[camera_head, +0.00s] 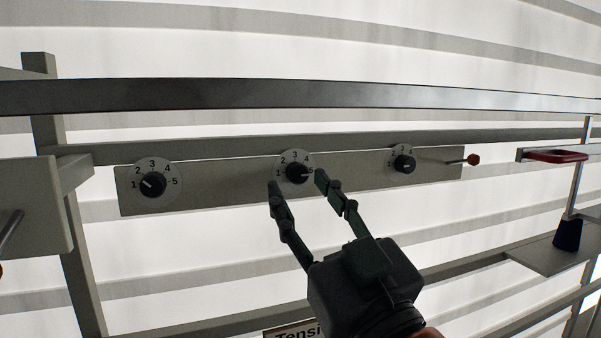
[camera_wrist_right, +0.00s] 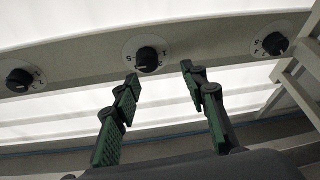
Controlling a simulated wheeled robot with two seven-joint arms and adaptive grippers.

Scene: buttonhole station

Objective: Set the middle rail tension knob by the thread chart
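The middle tension knob (camera_head: 296,173) is a black knob on a pale round dial marked up to 5, set in the grey rail (camera_head: 225,190). Its white pointer is turned right, at or near 5. The wrist view shows the same knob (camera_wrist_right: 148,58) upside down, pointer towards the 5. My right gripper (camera_head: 297,180) is open and empty, its fingertips (camera_wrist_right: 159,72) apart, just below and to either side of the knob. I cannot tell whether they touch it. The thread chart's readings are not visible; a label reading "Tensi" (camera_head: 291,332) is cut off below. My left gripper is not in view.
A left knob (camera_head: 152,185) points near 1, and a right knob (camera_head: 404,163) sits on the same rail. A red-tipped pin (camera_head: 473,159) sticks out at the rail's right end. A dark bar (camera_head: 200,95) crosses above. A red-handled fixture (camera_head: 555,156) stands right.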

